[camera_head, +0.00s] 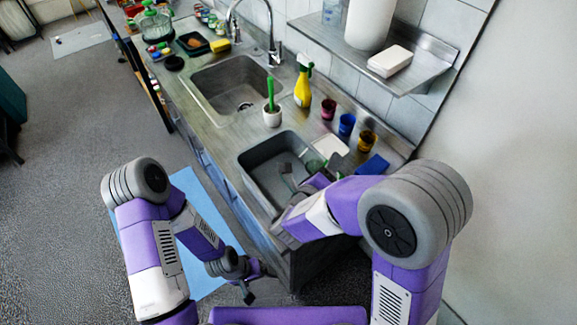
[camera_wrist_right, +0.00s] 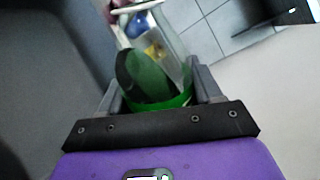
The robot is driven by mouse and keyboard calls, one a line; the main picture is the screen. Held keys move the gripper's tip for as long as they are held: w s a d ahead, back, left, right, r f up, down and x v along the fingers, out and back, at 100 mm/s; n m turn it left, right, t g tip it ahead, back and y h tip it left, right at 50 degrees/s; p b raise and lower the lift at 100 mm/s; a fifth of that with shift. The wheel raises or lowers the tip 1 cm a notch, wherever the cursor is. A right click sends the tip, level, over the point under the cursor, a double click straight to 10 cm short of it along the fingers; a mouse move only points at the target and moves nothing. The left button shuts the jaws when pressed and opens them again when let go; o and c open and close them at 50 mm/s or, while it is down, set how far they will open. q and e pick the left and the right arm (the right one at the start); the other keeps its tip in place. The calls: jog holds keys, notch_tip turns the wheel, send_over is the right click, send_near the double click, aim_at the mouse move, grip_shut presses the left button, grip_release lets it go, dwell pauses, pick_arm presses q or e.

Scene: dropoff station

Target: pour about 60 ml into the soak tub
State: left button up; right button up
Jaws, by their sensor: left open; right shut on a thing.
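My right gripper (camera_wrist_right: 158,92) is shut on a clear cup with a green band (camera_wrist_right: 160,104), dark green inside. In the head view this greenish cup (camera_head: 314,166) shows by the tub's right side, partly hidden by my right wrist. Its liquid level cannot be read. My left gripper (camera_head: 255,282) is open and empty, low before the counter.
The sink (camera_head: 235,85) lies beyond.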

jog(key=shift+f+n, duration=0.25)
jog(key=shift+n, duration=0.05)
jog(key=shift+d+r+n+p, duration=0.1)
jog(key=shift+n+p, duration=0.2)
jog(key=shift+p, duration=0.25)
jog(key=shift+s+d+n+g+h, duration=0.1)
jog(key=shift+s+n+g+h, duration=0.05)
jog(key=shift+n+g+h, duration=0.15)
jog(key=shift+w+a+f+n+p, duration=0.25)
jog(key=shift+n+p, duration=0.25)
jog(key=shift+p, duration=0.85)
jog(key=shift+a+h+p, duration=0.15)
jog(key=shift+h+p, duration=0.15)
jog(key=shift+p, duration=0.3)
jog(key=shift+n, duration=0.3)
jog(key=shift+s+d+p, duration=0.15)
jog(key=shift+d+p, duration=0.2)
jog(key=shift+d, duration=0.1)
jog(key=shift+s+d+f+n+g+p, duration=0.15)
jog(key=shift+s+d+n+g+p, duration=0.35)
jog(key=shift+p, duration=0.55)
